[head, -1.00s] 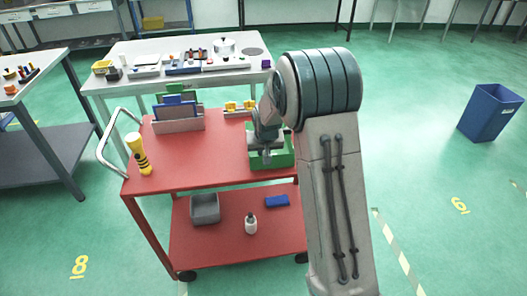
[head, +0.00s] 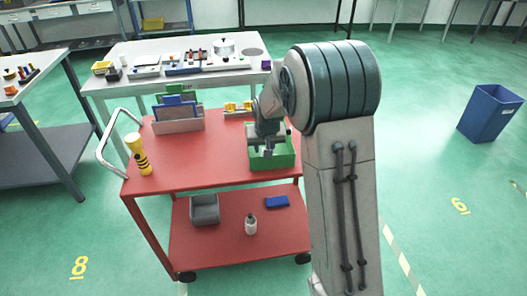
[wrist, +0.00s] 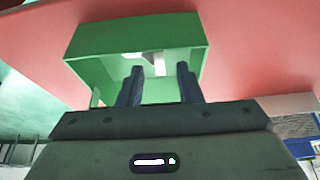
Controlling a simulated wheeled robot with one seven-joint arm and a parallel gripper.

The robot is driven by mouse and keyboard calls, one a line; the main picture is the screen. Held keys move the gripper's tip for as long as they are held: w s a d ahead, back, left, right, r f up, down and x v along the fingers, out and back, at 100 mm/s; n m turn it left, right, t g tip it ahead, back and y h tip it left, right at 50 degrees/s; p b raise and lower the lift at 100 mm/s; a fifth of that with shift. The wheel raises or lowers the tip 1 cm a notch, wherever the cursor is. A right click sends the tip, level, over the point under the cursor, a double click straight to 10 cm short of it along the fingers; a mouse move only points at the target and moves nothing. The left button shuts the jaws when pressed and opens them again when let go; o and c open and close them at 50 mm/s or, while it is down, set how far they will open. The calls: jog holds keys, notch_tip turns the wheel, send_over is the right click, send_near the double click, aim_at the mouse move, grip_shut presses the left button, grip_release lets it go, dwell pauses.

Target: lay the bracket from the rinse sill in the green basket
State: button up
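The green basket (head: 283,161) stands at the right end of the red cart's top. In the wrist view the basket (wrist: 130,35) opens toward me. A pale grey piece (wrist: 151,59), likely the bracket, shows inside it, partly hidden by the near fingers. My gripper (head: 267,151) is over the basket, with its fingertips at or inside its opening. In the wrist view the two dark fingers of my gripper (wrist: 159,80) stand apart, with a clear gap between them and nothing gripped.
On the red cart (head: 205,172) stand a yellow-and-black flashlight (head: 138,153), a rack with blue and green panels (head: 178,120) and small yellow parts (head: 238,107). A white table (head: 125,82) is behind. A blue bin (head: 489,112) stands on the floor at right.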

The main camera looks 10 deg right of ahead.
jog(key=v, duration=0.8)
jog(key=s+d+r, duration=0.2)
jog(key=s+r, duration=0.2)
jog(key=s, duration=0.8)
jog(key=s+g, duration=0.2)
jog(key=s, duration=1.5)
jog(key=shift+d+f, duration=0.3)
jog(key=shift+f, duration=0.05)
